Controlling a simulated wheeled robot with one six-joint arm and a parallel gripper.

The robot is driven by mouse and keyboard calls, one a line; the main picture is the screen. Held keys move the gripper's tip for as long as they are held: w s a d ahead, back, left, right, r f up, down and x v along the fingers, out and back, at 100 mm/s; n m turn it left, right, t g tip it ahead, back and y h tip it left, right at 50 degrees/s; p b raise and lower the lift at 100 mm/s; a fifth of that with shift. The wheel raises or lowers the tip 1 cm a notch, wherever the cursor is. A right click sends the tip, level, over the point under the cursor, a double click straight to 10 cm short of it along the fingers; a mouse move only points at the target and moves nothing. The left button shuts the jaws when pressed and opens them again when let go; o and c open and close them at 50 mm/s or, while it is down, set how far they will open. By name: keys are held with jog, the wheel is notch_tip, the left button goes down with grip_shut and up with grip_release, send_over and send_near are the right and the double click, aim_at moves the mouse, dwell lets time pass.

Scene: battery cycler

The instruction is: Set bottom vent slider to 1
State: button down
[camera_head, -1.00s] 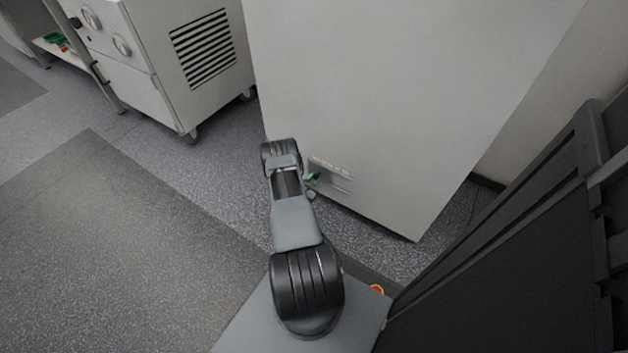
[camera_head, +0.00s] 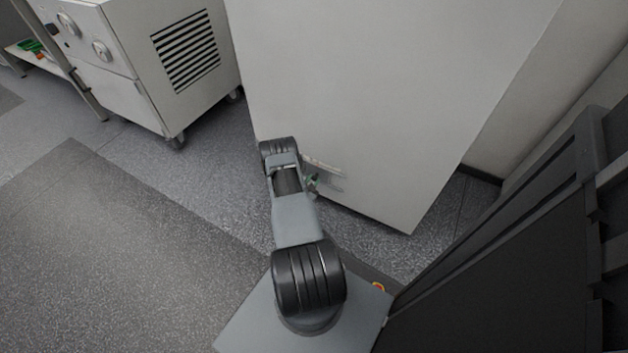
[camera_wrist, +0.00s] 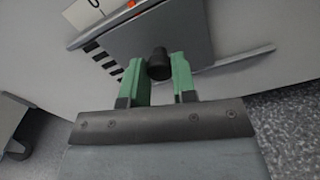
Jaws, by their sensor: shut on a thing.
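The bottom vent slider is a grey plate (camera_wrist: 165,33) with a black knob (camera_wrist: 158,66) in the wrist view. Black and white stripes (camera_wrist: 103,60) show beside the plate's left edge, and a thin rail (camera_wrist: 240,58) runs off to the right. My gripper (camera_wrist: 160,72) has its green fingers on either side of the knob and is shut on it. In the head view my gripper (camera_head: 312,183) is at the vent (camera_head: 326,170), low on the large white cabinet (camera_head: 370,90); my arm hides part of this area.
A white label (camera_wrist: 88,12) with a dark mark and a small orange dot (camera_wrist: 131,4) are at the top of the wrist view. A wheeled white unit (camera_head: 150,70) with a slotted grille stands left of the cabinet. Grey floor (camera_head: 110,230) at left is clear.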

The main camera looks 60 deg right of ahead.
jog(key=c, duration=0.9)
grip_release()
jog(key=a, duration=0.2)
jog(key=a+p, duration=0.1)
jog(key=a, duration=0.2)
jog(key=a+p, duration=0.1)
jog(key=a, duration=0.1)
jog(key=shift+s+a, duration=0.25)
